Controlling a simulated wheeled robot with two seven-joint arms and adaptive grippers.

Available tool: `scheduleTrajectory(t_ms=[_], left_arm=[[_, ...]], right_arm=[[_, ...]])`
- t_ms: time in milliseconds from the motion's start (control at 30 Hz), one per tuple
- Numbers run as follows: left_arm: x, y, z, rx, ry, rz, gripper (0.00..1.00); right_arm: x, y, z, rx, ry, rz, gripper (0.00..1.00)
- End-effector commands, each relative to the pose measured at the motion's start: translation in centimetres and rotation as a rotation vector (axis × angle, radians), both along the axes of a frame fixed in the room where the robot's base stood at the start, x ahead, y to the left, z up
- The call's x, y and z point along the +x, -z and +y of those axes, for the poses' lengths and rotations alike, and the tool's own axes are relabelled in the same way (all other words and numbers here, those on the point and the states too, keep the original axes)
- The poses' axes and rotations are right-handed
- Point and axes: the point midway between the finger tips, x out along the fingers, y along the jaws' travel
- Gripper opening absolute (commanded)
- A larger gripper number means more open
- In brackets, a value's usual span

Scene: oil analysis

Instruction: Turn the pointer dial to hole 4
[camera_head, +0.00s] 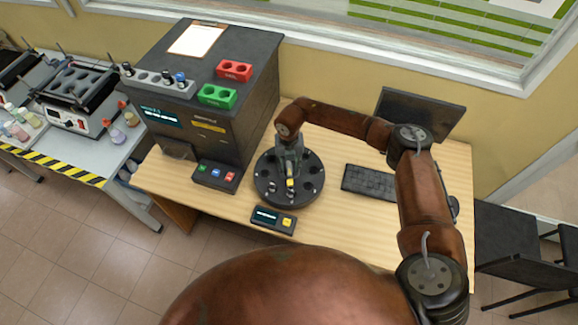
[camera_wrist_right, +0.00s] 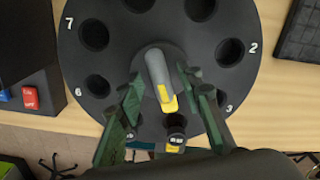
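The round black dial plate (camera_head: 262,172) stands on the wooden desk, with holes around its rim. In the right wrist view the plate (camera_wrist_right: 120,45) shows numbers 7, 6, 2 and 3; hole 4's number is hidden. The pointer (camera_wrist_right: 158,68) is a grey bar on the central hub with a yellow tip, directed toward the bottom of that view. My right gripper (camera_wrist_right: 158,82) is open, green fingers on either side of the pointer, with gaps showing. In the head view it (camera_head: 290,160) is over the plate's centre. My left gripper is out of view.
A dark machine (camera_head: 200,120) with green and red racks on top stands left of the plate. A small button box (camera_head: 216,175) and a display box (camera_head: 273,219) sit near the plate. A keyboard (camera_head: 369,182) and monitor (camera_head: 420,108) are to the right.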

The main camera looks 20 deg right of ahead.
Motion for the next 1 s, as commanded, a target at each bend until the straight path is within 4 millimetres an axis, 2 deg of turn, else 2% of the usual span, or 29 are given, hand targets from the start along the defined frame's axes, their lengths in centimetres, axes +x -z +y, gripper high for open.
scheduleTrajectory(t_ms=[167, 400, 600, 767, 1000], left_arm=[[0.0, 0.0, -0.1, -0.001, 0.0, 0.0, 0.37], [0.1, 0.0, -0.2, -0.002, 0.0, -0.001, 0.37], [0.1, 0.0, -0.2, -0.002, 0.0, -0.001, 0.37], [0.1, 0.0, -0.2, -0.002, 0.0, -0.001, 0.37], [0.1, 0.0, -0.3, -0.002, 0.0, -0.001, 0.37]], right_arm=[[0.1, -2.0, 0.0, -0.001, 0.0, -0.003, 0.33], [0.1, -7.0, 0.0, 0.0, -0.001, -0.004, 0.33], [0.1, -10.4, 0.0, 0.0, -0.001, -0.003, 0.33], [0.1, -11.7, 0.0, 0.001, 0.001, -0.001, 0.33], [0.1, -11.9, 0.0, 0.001, 0.001, -0.001, 0.33]])
